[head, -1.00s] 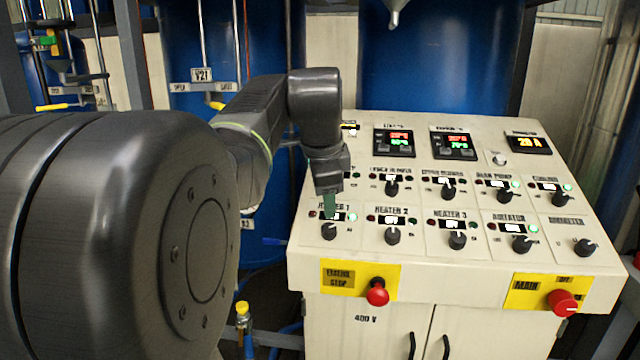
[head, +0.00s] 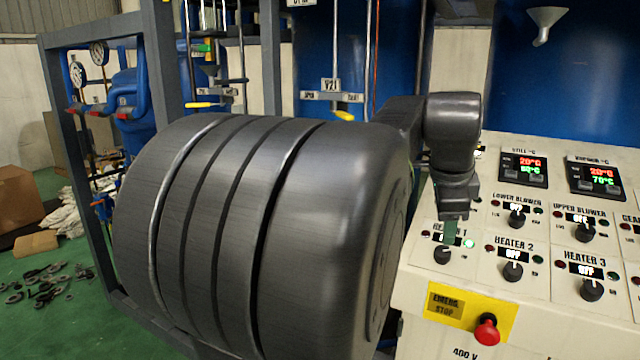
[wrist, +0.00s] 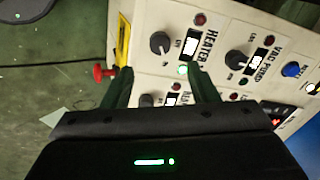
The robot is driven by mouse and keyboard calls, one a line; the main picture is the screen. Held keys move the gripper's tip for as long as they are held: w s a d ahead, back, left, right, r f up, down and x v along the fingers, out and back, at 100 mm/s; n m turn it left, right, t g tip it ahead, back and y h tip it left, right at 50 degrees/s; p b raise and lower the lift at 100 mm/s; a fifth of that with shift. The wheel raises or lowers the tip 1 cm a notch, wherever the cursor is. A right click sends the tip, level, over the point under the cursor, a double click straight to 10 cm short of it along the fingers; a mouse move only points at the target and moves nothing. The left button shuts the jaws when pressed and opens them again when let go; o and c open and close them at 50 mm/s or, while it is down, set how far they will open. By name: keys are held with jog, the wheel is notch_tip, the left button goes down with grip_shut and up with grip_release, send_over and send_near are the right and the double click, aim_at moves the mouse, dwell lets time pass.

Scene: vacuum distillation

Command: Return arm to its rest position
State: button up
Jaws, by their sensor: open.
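My gripper (head: 452,230) is in front of the control panel (head: 480,205), by the HEATER 1 display and just above the HEATER 1 knob (head: 442,255) in the head view. Beside it a green lamp (head: 469,243) is lit. In the wrist view the two dark green fingers of my gripper (wrist: 160,82) are spread apart with nothing held between them. A heater knob (wrist: 160,42) and a lit green lamp (wrist: 183,70) show beyond the fingertips. My arm is bent and reaches out to the panel. My large dark arm housing hides much of the middle of the head view.
A red emergency stop button (head: 487,330) juts from the panel front. HEATER 2 (head: 513,271) and HEATER 3 (head: 591,289) knobs are close by. Blue tanks (head: 318,50) and a metal frame (head: 160,60) stand behind. Boxes (head: 20,205) and scattered dark parts lie on the green floor at left.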

aim_at(443, 251)
jog(key=x, duration=0.9)
jog(key=shift+w+d+f+p, duration=0.1)
jog(key=shift+f+p, duration=0.2)
jog(key=shift+p, duration=0.05)
jog(key=shift+r, duration=0.1)
